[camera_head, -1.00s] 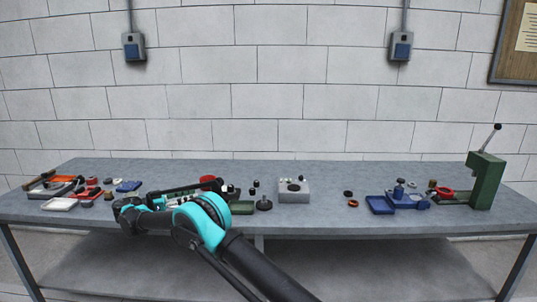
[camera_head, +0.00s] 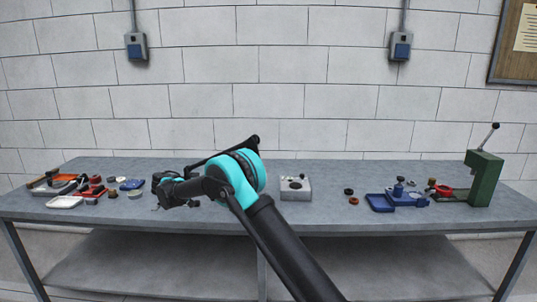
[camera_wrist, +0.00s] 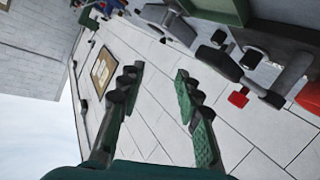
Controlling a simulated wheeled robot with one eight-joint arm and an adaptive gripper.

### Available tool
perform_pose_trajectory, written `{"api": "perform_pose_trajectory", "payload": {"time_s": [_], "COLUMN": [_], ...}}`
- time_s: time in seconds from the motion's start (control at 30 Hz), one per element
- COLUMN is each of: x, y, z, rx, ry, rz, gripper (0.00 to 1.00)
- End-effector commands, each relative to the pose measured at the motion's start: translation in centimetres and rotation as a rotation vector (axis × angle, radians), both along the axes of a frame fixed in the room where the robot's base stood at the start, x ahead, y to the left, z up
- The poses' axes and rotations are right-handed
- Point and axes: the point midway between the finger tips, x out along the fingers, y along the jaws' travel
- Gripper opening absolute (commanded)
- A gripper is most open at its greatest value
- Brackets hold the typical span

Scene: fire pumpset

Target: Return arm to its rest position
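My arm (camera_head: 245,185) reaches up from the bottom of the head view and bends left over the grey workbench (camera_head: 330,213). Its end, with my gripper (camera_head: 163,190), is above the left-middle part of the bench. In the wrist view my gripper (camera_wrist: 157,77) has its two green and black fingers spread apart, with nothing between them. The wrist view is tilted and shows wall and parts of the bench beyond the fingers. The arm hides some of the bench behind it.
Trays and small parts (camera_head: 75,190) lie at the bench's left end. A grey block (camera_head: 295,189) stands mid-bench. A blue tray (camera_head: 380,202), a blue fixture (camera_head: 405,198) and a green press (camera_head: 484,180) are at right.

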Motion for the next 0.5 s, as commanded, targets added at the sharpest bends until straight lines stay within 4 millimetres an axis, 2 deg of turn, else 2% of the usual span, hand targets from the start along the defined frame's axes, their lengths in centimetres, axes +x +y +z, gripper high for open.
{"api": "perform_pose_trajectory", "payload": {"time_s": [0.03, 0.1, 0.27, 0.37, 0.5], "x": [0.2, 0.4, -0.6, -1.9, -4.6], "y": [-2.6, -5.8, -12.8, -17.0, -22.4], "z": [0.4, 0.7, 0.8, 0.6, 0.2], "rx": [0.013, 0.038, 0.102, 0.150, 0.223], "ry": [0.052, 0.136, 0.311, 0.409, 0.531], "rz": [-0.002, 0.008, 0.044, 0.074, 0.127], "gripper": [0.34, 0.34, 0.34, 0.34, 0.34]}}
